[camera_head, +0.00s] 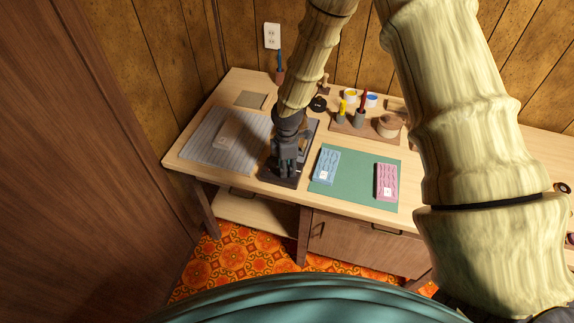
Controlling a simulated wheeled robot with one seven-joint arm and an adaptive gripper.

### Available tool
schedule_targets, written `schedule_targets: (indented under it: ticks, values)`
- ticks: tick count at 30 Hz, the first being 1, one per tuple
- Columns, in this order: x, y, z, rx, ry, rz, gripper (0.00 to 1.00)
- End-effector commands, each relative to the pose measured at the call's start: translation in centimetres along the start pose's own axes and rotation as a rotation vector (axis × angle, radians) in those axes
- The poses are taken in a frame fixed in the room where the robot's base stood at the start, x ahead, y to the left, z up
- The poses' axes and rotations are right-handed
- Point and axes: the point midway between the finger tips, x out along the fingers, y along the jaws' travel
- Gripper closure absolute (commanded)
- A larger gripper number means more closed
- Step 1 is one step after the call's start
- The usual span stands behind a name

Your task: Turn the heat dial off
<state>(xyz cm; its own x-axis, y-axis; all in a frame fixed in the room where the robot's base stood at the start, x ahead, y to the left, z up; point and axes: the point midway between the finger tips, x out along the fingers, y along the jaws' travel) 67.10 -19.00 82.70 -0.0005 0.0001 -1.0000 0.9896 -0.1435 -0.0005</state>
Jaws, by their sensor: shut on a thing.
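My gripper (285,172) points down over the dark device (293,183) near the left-centre of the workbench. The fingers are together at the device's front part, shut on what appears to be its heat dial. The dial itself is hidden behind the fingers, so its setting cannot be read. The rest of the device shows as a dark base around and behind the gripper.
A grey ribbed mat (205,150) lies left of the device. A green mat (335,190) with a blue block (327,163) and a pink block (387,180) lies right. A wooden tray (350,128) with jars stands behind. My arm crosses above the bench.

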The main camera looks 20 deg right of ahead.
Motion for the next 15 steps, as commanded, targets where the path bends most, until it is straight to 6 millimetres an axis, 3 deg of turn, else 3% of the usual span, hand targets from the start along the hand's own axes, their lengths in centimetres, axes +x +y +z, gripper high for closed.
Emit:
schedule_targets:
  ticks: [14,15]
  values:
    - [-0.05,0.1,0.0,-0.015,0.001,0.002,0.94]
    - [-0.06,0.1,0.0,-0.015,0.001,0.002,0.69]
